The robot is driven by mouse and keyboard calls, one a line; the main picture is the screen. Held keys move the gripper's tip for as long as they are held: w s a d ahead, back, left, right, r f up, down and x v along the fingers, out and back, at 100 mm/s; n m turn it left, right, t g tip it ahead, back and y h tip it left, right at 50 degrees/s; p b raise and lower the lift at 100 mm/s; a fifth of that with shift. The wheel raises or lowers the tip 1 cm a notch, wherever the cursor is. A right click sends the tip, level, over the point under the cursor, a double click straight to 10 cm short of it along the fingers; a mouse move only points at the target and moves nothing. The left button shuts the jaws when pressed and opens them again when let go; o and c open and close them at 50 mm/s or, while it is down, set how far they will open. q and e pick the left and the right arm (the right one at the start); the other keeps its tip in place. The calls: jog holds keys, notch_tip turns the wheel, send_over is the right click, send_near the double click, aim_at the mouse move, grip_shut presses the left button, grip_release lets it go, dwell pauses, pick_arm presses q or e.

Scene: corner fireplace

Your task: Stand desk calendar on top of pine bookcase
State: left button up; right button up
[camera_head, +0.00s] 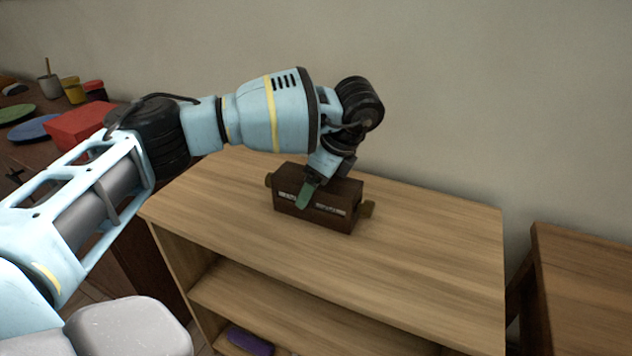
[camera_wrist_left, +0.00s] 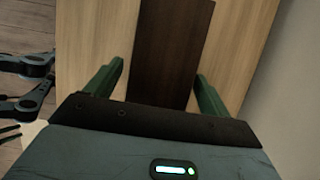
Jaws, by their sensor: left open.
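The desk calendar (camera_head: 333,207) is a dark brown wooden block with small pale windows on its front and a brass-coloured knob at each end. It stands upright on top of the pine bookcase (camera_head: 440,235), towards the middle. My left gripper (camera_head: 311,187) is over the calendar from above, with one green finger in front of its face. In the left wrist view, the calendar (camera_wrist_left: 172,45) lies between the two open fingers (camera_wrist_left: 160,80), with a gap at the left finger. Contact at the right finger is unclear. My right gripper is not in view.
A dark table at left holds a red box (camera_head: 75,127), a green plate (camera_head: 14,113), a blue plate (camera_head: 36,128) and several cups. A purple item (camera_head: 250,341) lies on a lower shelf. A brown wooden table (camera_head: 590,275) is at right. The bookcase top's right part is clear.

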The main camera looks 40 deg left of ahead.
pick_arm(q)
jog(key=p+v, duration=0.2)
jog(key=v, duration=0.9)
jog(key=shift+w+d+r+p, duration=0.1)
jog(key=shift+d+r+p, duration=0.15)
jog(key=shift+r+p, duration=0.25)
dwell(0.8)
